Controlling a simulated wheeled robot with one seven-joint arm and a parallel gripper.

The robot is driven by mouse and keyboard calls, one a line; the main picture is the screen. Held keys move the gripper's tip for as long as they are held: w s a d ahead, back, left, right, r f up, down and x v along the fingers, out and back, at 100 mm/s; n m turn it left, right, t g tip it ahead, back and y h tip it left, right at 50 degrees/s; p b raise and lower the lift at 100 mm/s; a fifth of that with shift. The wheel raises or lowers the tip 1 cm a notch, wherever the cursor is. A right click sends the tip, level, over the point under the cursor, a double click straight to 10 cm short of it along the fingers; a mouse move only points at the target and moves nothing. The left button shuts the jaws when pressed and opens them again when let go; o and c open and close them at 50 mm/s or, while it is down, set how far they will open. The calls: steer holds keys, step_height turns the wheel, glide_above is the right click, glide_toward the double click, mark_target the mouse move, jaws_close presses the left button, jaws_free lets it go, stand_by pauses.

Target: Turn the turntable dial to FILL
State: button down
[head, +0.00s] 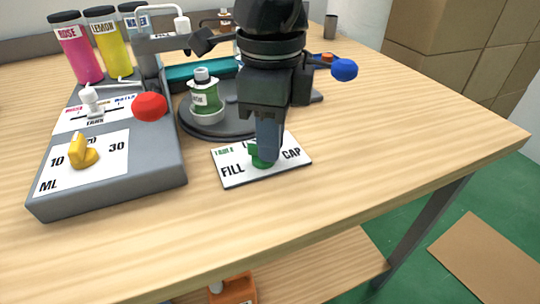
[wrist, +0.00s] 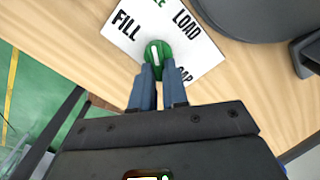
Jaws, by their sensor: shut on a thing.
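The green turntable dial (wrist: 157,53) sits on a white label plate (wrist: 200,45) with FILL, LOAD and CAP printed around it. In the wrist view its white mark points up the picture, roughly between FILL and LOAD. My gripper (wrist: 157,70) is shut on the dial, with its two blue-grey fingers on either side of it. In the head view my gripper (head: 268,155) comes down on the dial (head: 257,160) from above and covers part of it and the LOAD word. FILL is left of the dial and CAP is right.
The dark round turntable (head: 185,125) behind the plate carries a green bottle (head: 205,97). A grey dispenser base (head: 155,172) with a yellow dial (head: 84,152) stands left. A red ball knob (head: 149,106) and a blue one (head: 343,70) stick out nearby. The table's right side is clear.

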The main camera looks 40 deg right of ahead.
steer(key=n+b, duration=0.2)
steer(key=n, duration=0.1)
steer(key=shift+w+d+f+n+b, duration=0.1)
steer(key=shift+d+f+n+b, duration=0.05)
steer(key=shift+n+b, duration=0.2)
steer(key=shift+w+n+b, duration=0.15)
steer(key=shift+n+b, duration=0.85)
steer(key=shift+n, duration=0.65)
steer(key=shift+r, duration=0.2)
steer(key=c, duration=1.1)
jaws_free()
steer(key=shift+c, duration=0.2)
step_height(320, 180, up, 8)
steer(key=p, duration=0.1)
steer(key=shift+p, duration=0.4)
steer(key=shift+f, duration=0.1)
